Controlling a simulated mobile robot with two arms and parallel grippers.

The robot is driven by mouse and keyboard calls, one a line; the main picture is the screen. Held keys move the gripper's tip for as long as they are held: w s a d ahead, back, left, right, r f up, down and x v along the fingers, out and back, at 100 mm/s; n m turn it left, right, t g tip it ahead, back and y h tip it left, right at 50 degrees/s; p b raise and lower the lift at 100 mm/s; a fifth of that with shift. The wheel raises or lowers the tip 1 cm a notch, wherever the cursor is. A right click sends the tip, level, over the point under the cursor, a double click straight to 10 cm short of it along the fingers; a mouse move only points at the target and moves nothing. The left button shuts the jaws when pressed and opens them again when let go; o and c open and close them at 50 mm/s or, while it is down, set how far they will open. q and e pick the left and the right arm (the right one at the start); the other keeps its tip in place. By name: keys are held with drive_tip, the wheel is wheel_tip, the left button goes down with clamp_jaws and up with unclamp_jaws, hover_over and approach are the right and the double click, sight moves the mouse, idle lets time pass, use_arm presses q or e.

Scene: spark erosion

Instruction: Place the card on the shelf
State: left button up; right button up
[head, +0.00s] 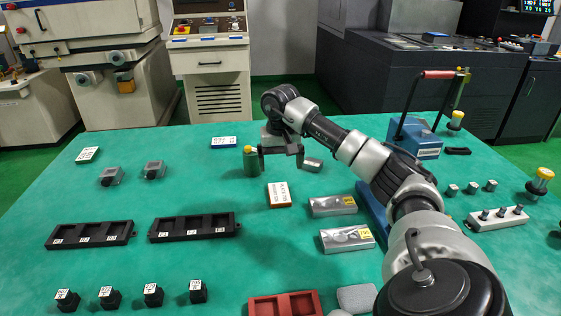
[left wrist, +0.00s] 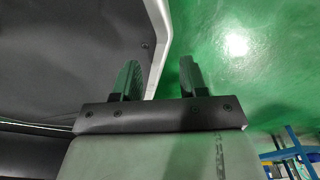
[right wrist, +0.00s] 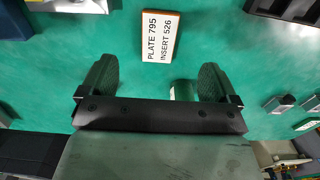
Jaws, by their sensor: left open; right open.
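The card (head: 279,194), white with an orange-brown edge, lies flat on the green table. In the right wrist view the card (right wrist: 160,37) reads "PLATE 795 INSERT 526". My right gripper (head: 281,158) is open and empty, beyond the card and apart from it; its fingers (right wrist: 158,82) also show in the right wrist view. My left gripper (left wrist: 164,80) is open and empty beside a dark panel with a pale edge, over green floor. It does not show in the head view. I cannot tell which thing is the shelf.
A green bottle (head: 250,162) with a yellow cap stands close left of my right gripper. Silver boxes (head: 346,239) lie right of the card. Black trays (head: 193,226) lie to the left. Other cards (head: 223,142) lie farther back. The table is clear between the card and trays.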

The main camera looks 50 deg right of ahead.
drive_tip(key=b, duration=0.5)
hover_over(280, 198)
wheel_tip(280, 198, down, 6)
drive_tip(key=shift+s+d+f, duration=0.1)
drive_tip(key=shift+d, duration=0.05)
wheel_tip(280, 198, down, 5)
drive_tip(key=shift+r+b, duration=0.1)
drive_tip(key=shift+b, duration=0.2)
drive_tip(key=shift+f, duration=0.4)
use_arm(q)
drive_tip(key=w+d+r, duration=0.1)
drive_tip(key=w+r, duration=0.2)
drive_tip(key=w, duration=0.4)
drive_tip(key=w+d+r+t, duration=0.1)
drive_tip(key=w+r, duration=0.1)
drive_tip(key=w, duration=0.5)
drive_tip(key=shift+d+r, duration=0.3)
drive_tip(key=shift+r, duration=0.1)
use_arm(e)
drive_tip(key=c, duration=1.1)
use_arm(q)
drive_tip(key=shift+s, duration=0.15)
